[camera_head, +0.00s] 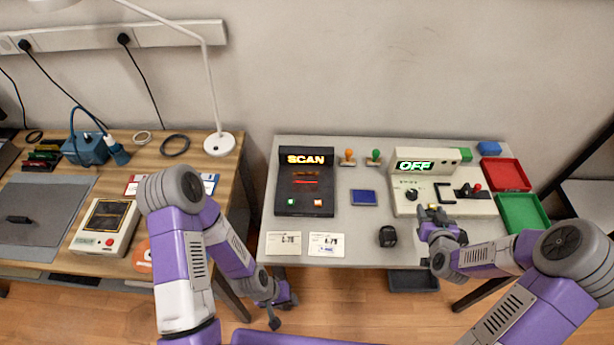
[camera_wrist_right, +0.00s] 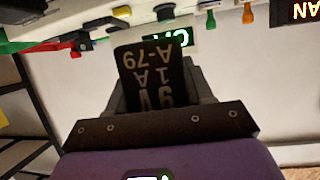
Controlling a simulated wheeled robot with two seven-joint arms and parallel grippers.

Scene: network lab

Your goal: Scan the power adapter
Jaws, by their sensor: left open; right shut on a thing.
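The power adapter (camera_wrist_right: 155,80) is a black block with "9V 1A A-79" printed on its face, upside down in the right wrist view. My right gripper (camera_head: 432,218) is shut on it, in front of the white tester, and mostly hides it in the head view. The black scanner (camera_head: 305,199) with a lit "SCAN" display stands at the left of the grey table. My left gripper (camera_head: 282,308) is open and empty, low in front of the table's left front edge.
Two label cards, C-78 (camera_head: 283,241) and A-79 (camera_head: 326,244), lie at the front left. A dark block (camera_head: 388,236) sits near the front edge. The white tester (camera_head: 405,204) shows "OFF". Red (camera_head: 505,174) and green (camera_head: 523,212) trays stand right. A blue pad (camera_head: 363,198) lies mid-table.

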